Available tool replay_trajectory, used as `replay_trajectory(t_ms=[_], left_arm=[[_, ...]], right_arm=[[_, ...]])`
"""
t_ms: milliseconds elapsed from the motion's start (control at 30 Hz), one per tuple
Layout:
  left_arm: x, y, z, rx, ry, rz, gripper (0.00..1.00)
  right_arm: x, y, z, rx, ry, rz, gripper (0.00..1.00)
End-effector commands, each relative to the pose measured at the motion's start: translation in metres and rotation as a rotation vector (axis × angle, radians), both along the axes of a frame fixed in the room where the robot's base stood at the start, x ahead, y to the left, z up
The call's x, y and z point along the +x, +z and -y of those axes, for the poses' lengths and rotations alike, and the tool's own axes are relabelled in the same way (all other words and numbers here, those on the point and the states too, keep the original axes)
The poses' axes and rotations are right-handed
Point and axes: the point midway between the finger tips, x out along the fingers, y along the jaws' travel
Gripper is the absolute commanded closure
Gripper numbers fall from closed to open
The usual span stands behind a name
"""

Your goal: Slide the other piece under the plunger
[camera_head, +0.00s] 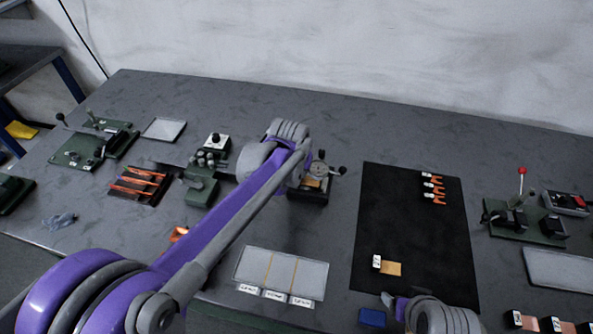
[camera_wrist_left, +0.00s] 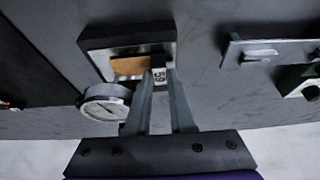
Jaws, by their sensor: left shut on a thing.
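The gauge stand (camera_head: 308,195) with a dark base and a round dial sits near the middle of the table. It also shows in the left wrist view (camera_wrist_left: 88,45), with its dial gauge (camera_wrist_left: 106,103). My left gripper (camera_wrist_left: 160,78) is shut on the white numbered tag of a copper foil piece (camera_wrist_left: 128,66). The copper lies over the stand's plate beside the dial; whether it is under the plunger tip is hidden. Another copper piece (camera_head: 391,268) with a white tag lies on the black mat (camera_head: 405,225). My right gripper (camera_head: 395,300) shows only partly at the bottom edge; its jaws are unclear.
Several orange pieces (camera_head: 434,190) with white tags lie at the mat's top right. A green fixture (camera_head: 203,188) stands left of the gauge stand. A blue block (camera_head: 372,317) lies near the front edge.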

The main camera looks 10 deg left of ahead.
Motion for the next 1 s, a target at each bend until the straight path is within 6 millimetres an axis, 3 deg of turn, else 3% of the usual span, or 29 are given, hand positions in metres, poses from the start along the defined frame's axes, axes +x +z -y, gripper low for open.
replay_trajectory(t_ms=[733,767,800,1000], left_arm=[[-0.0004,-0.0002,0.0072,-0.001,-0.003,0.0,1.0],[-0.0004,-0.0002,0.0073,-0.001,-0.003,0.0,0.74],[-0.0004,-0.0002,0.0074,-0.001,-0.003,0.0,0.69],[-0.0004,0.0009,0.0079,-0.002,-0.003,0.0,0.69]], right_arm=[[0.0,0.0001,0.0,0.0,0.0,0.0,0.26],[0.0,0.0001,0.0,0.0,0.0,0.0,0.26],[0.0,0.0001,0.0,0.0,0.0,0.0,0.26],[0.0002,0.001,0.0,0.0,0.0,0.0,0.26]])
